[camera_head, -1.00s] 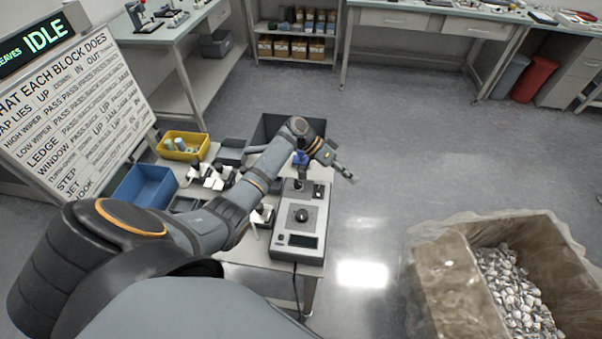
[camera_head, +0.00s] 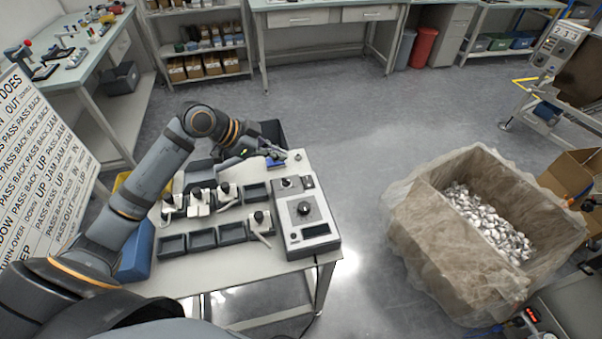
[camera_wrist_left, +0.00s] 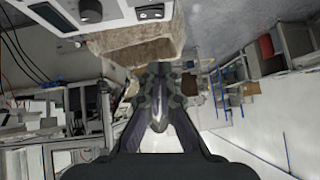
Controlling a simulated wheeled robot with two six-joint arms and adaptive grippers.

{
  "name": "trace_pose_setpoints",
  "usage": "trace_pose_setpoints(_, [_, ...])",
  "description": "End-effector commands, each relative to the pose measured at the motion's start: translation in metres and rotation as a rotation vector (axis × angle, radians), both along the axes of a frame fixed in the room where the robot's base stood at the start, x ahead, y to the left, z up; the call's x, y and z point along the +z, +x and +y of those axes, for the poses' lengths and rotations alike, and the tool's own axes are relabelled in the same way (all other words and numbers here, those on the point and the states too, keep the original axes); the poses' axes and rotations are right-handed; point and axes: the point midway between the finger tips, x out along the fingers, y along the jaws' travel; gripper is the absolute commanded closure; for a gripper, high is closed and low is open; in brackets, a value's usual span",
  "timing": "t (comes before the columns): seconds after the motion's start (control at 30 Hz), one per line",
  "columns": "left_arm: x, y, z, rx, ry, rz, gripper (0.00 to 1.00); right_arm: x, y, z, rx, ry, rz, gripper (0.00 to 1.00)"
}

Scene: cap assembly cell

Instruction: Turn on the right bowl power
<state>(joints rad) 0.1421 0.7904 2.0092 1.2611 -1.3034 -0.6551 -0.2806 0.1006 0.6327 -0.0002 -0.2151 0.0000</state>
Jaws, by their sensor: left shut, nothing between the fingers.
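The grey control box (camera_head: 322,230) stands at the right end of the white table, with a black dial, a dark display at its near end and two small dark controls at its far end. One of these, a black rocker switch (camera_head: 308,182), also shows in the left wrist view (camera_wrist_left: 150,12). I cannot read any label or tell the switch's position. My left gripper (camera_head: 284,154) is shut and empty, beyond the box's far end and apart from the switch. Its closed fingers show in the left wrist view (camera_wrist_left: 160,112). My right gripper is out of view.
Black trays (camera_head: 203,239) and small white fixtures with black knobs fill the table left of the box. A blue item (camera_head: 275,162) lies near my left gripper. A plastic-lined carton (camera_head: 425,235) of metal parts stands on the floor at right. Floor between is clear.

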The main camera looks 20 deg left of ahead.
Motion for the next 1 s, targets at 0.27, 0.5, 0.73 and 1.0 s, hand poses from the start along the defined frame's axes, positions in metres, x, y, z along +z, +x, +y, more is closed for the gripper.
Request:
trace_pose_setpoints(0.27, [-0.021,0.016,-0.020,0.002,-0.012,0.002,1.00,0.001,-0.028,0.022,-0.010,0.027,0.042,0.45])
trace_pose_setpoints(0.5, [-0.057,0.040,-0.047,0.001,-0.010,0.004,1.00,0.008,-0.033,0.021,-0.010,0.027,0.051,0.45])
trace_pose_setpoints(0.73, [-0.093,0.048,-0.052,0.000,-0.002,0.004,1.00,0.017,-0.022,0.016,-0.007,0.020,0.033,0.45])
trace_pose_setpoints(1.0, [-0.110,0.049,-0.050,0.001,0.000,0.002,1.00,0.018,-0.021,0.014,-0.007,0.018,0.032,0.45])
